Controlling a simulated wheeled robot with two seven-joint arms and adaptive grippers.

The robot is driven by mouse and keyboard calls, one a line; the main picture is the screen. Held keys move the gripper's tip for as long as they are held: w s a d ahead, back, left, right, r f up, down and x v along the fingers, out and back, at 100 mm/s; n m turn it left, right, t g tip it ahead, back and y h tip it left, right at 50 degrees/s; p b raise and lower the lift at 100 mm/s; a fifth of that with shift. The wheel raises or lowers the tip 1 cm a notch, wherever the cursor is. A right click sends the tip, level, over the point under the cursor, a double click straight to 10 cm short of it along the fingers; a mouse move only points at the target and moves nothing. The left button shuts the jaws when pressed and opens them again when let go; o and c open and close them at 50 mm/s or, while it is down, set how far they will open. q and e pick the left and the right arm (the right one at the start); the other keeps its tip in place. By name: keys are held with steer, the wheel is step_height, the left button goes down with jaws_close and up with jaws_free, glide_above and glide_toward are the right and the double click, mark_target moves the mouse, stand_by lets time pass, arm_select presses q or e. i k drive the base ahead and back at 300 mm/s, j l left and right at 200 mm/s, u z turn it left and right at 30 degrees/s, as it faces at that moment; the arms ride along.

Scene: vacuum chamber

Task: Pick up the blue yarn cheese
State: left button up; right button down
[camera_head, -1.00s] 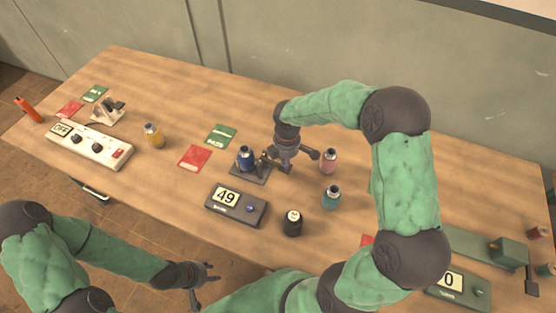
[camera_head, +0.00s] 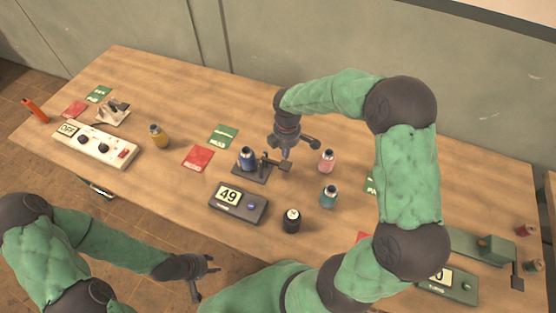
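My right gripper (camera_head: 287,152) hangs from above just right of the stand, apart from the blue spool. One of its fingers sticks out to the right, so it looks open and empty. My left gripper (camera_head: 205,277) is off the table's front edge, low in the picture, with its fingers spread and nothing between them.
Pink (camera_head: 326,161), teal (camera_head: 329,196) and black (camera_head: 292,220) spools stand right of the stand. A yellow spool (camera_head: 158,136) stands left. The 49 display box (camera_head: 238,202) is in front. Red (camera_head: 198,157) and green (camera_head: 223,136) cards lie flat on the table (camera_head: 190,95).

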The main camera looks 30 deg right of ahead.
mark_target(247, 155)
steer(key=k, duration=1)
